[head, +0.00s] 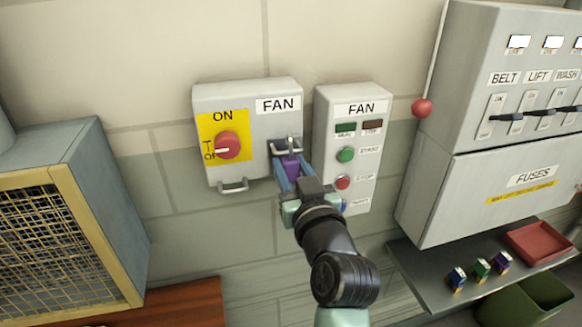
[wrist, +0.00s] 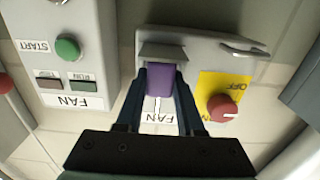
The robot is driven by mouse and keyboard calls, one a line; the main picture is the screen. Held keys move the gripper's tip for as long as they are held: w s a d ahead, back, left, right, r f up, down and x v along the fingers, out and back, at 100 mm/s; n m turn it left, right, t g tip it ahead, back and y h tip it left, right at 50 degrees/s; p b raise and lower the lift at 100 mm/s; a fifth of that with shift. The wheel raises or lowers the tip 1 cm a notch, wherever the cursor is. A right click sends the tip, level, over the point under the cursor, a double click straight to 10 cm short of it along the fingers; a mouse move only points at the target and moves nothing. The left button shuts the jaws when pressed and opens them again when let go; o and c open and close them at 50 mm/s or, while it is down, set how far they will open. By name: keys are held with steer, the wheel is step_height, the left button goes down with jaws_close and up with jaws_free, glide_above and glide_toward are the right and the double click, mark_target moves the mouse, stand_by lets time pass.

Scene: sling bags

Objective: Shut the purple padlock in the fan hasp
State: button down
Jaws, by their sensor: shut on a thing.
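The purple padlock (head: 291,168) is held upright between the fingers of my gripper (head: 289,178), at the lower right of the grey FAN switch box (head: 260,100). In the wrist view the purple body (wrist: 163,80) sits between the two dark fingers (wrist: 160,88), right against the grey hasp bracket (wrist: 163,51). In the head view a silver shackle (head: 285,151) shows at the fan hasp, just above the body. I cannot tell whether it is through the hasp or pushed home. The red switch knob (head: 228,145) has its white pointer to the left, by OFF.
A FAN button panel (head: 355,105) stands close on the right of the switch box. A handle (head: 233,186) juts below the box. A fuse cabinet (head: 480,195) and a shelf with several small coloured padlocks (head: 481,268) and a red tray (head: 540,243) are at right. A mesh-fronted cabinet (head: 75,150) is at left.

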stand_by(0.3)
jaws_free()
stand_by(0.4)
steer(key=v, duration=0.7)
steer(key=shift+b, duration=0.45)
stand_by(0.6)
steer(key=s+r+m+t+h, duration=0.1)
steer(key=s+r, duration=0.4)
steer(key=r, duration=0.6)
steer(key=s+r+m+t+h, duration=0.1)
steer(key=s+r+t, duration=0.4)
steer(key=r, duration=0.5)
steer(key=s+r+m+t+h, duration=0.1)
steer(key=s+r+t+h, duration=0.2)
steer(key=r, duration=0.8)
steer(key=shift+s+r+m+t+h, duration=0.3)
steer(key=shift+s+t, duration=0.3)
steer(key=shift+s, duration=0.45)
